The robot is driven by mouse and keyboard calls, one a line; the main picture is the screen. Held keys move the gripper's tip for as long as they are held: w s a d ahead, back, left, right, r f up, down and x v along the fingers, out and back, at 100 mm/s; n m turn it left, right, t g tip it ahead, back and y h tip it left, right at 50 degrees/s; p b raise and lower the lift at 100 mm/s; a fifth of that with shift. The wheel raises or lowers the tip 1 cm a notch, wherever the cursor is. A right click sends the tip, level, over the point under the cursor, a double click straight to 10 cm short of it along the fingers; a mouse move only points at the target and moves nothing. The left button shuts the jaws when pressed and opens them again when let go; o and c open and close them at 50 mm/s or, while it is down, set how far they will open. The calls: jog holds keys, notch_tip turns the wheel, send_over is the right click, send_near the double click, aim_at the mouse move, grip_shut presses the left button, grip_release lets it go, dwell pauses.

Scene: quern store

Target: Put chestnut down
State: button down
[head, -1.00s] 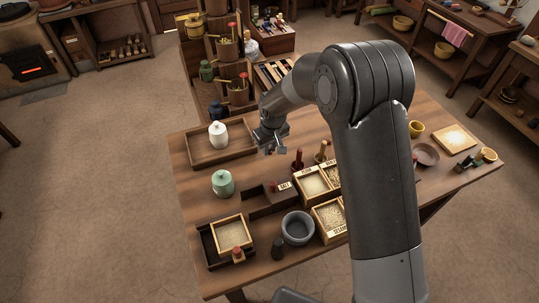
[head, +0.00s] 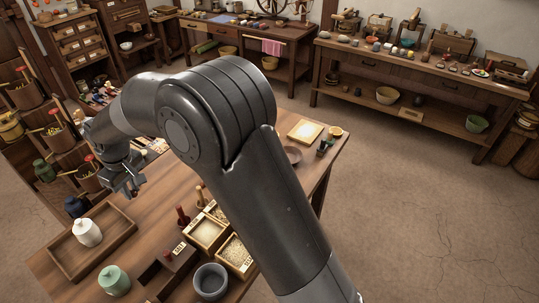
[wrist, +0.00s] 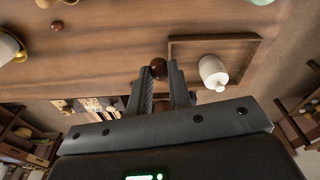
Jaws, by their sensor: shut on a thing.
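The chestnut (wrist: 158,67) is a small, round, dark brown thing between the fingertips of my gripper (wrist: 160,75) in the wrist view. My gripper is shut on it. In the head view my gripper (head: 131,188) hangs over the far left part of the wooden table (head: 165,206), close to the wooden tray (head: 112,240). The chestnut is too small there to make out clearly. A second small reddish-brown round thing (wrist: 57,25) lies on the table in the wrist view; I cannot tell what it is.
The tray holds a white lidded jar (head: 88,232), and a green jar (head: 114,280) stands nearer. Bare wood shows between the tray and boxes. A shelf stack (head: 50,130) stands behind the table's left end.

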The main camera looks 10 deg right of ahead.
jog(key=w+d+m, duration=0.2)
jog(key=w+d, duration=0.3)
jog(key=d, duration=0.4)
jog(key=w+d+m, duration=0.3)
jog(key=w+d, duration=0.2)
jog(key=d, duration=0.5)
jog(key=w+d+m, duration=0.2)
jog(key=w+d, duration=0.4)
jog(key=d, duration=0.3)
jog(key=s+d+m+h, duration=0.2)
jog(key=d+m, duration=0.7)
jog(key=d, duration=2.8)
send_over(301, 157)
jog(key=shift+t, duration=0.3)
notch_tip(301, 157, down, 12)
jog(key=shift+s+f, duration=0.1)
jog(key=shift+f, duration=2)
